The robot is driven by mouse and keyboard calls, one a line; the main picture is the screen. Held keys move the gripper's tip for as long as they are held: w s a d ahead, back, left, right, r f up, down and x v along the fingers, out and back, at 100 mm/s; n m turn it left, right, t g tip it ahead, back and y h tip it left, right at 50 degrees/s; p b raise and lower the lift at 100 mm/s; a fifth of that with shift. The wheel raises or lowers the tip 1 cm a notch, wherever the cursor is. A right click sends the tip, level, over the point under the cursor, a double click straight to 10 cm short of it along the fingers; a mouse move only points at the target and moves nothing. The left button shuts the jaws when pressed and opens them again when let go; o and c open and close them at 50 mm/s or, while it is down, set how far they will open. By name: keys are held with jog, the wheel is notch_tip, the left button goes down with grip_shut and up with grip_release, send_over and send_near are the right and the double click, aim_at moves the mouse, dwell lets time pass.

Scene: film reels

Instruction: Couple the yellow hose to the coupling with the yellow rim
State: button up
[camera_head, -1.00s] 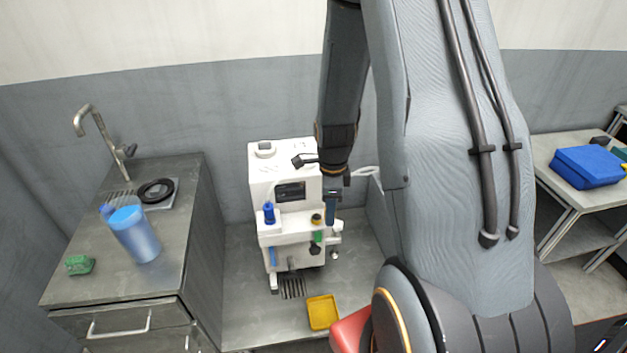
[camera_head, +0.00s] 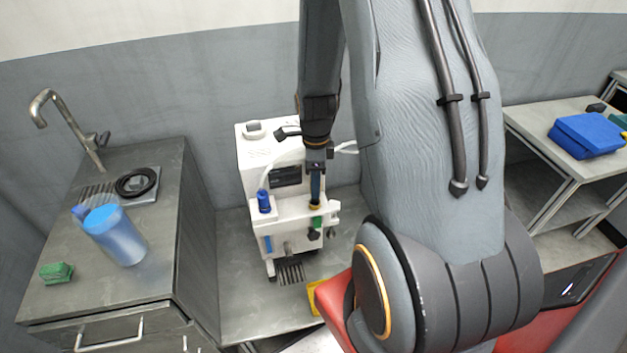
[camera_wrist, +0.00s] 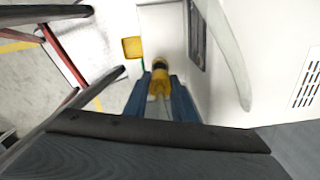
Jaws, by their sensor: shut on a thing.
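My gripper (camera_head: 316,190) points down at the front of a white machine (camera_head: 255,160). Its blue fingers are shut on a yellow hose end (camera_wrist: 160,86), which shows between them in the wrist view. In the head view the fingertips are right above the coupling with the yellow rim (camera_head: 315,206) on the machine's front ledge. In the wrist view a dark ring lies just beyond the yellow piece, close in line with it. I cannot tell whether the hose end is seated or only above the coupling. A pale hose (camera_head: 346,147) shows behind my wrist.
A blue connector (camera_head: 264,201) with a pale hose stands on the ledge to the left. A yellow tray (camera_wrist: 132,47) lies in front of the machine. At left, a counter holds a blue pitcher (camera_head: 115,235), a green sponge (camera_head: 57,272) and a tap (camera_head: 65,125).

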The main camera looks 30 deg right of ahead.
jog(key=shift+f+b, duration=0.8)
jog(key=shift+f, duration=0.55)
jog(key=shift+f, duration=0.55)
dwell(0.8)
jog(key=o, duration=0.8)
jog(key=shift+r+p, duration=4.05)
jog(key=shift+r, duration=1.5)
